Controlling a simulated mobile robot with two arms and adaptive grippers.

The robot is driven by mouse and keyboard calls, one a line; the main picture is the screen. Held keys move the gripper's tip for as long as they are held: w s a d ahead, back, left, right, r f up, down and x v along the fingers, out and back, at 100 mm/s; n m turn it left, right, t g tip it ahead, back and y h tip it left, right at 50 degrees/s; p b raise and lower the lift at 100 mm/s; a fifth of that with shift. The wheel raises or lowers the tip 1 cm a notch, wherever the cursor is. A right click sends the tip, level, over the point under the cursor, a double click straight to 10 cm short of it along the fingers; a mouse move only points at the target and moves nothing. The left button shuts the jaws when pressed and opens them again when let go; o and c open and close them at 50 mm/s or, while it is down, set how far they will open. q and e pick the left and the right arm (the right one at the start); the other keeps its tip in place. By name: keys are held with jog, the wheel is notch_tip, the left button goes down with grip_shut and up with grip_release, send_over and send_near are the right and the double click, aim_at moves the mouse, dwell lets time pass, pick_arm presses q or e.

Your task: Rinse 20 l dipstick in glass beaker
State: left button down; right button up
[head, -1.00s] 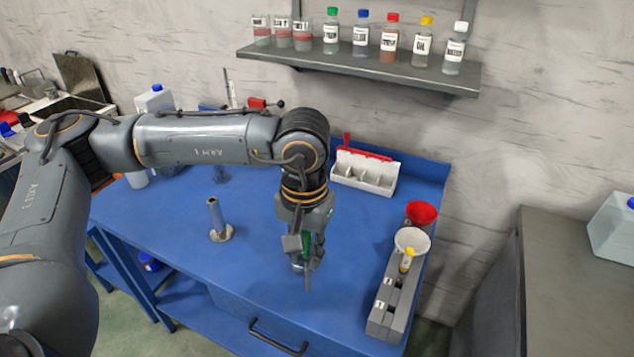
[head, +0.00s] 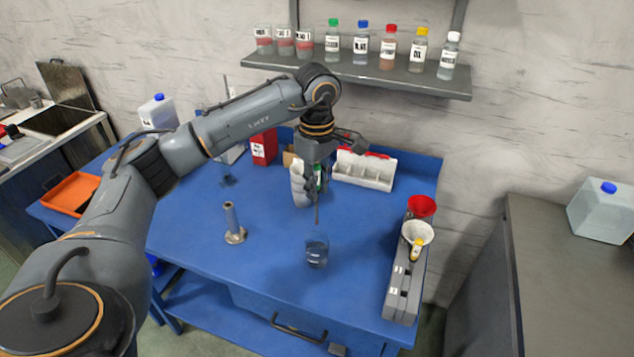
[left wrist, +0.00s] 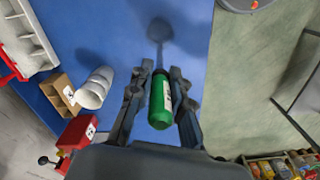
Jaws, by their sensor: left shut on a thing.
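My left gripper (head: 318,178) is shut on the green handle of a dipstick (head: 317,212), which hangs about upright with its thin rod pointing down. In the left wrist view the green handle (left wrist: 160,100) sits between the two fingers; the label on it is unreadable. A glass beaker (head: 316,253) with clear liquid stands on the blue table, nearer the front than the gripper. The rod's lower end shows just above the beaker's rim in the picture, apart from it. My right gripper is not in view.
White stacked cups (head: 299,186) stand close beside the gripper. A grey rack (head: 398,296) with a yellow-handled dipstick (head: 416,250) and funnels is at right. A white compartment tray (head: 364,172) is behind.

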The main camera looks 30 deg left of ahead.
aim_at(317, 209)
pick_arm(q)
jog(key=shift+f, duration=0.2)
jog(key=shift+f+b, duration=0.2)
jog(key=shift+b, duration=0.2)
jog(key=shift+f+b, duration=0.45)
jog(key=shift+f, duration=0.15)
notch_tip(317, 209, down, 2)
jog(key=shift+f+b, duration=0.1)
jog(key=shift+b, duration=0.7)
notch_tip(317, 209, down, 3)
jog(key=shift+f+b, duration=0.1)
jog(key=shift+b, duration=1.15)
jog(key=shift+f+b, duration=2.2)
jog(key=shift+f, duration=0.75)
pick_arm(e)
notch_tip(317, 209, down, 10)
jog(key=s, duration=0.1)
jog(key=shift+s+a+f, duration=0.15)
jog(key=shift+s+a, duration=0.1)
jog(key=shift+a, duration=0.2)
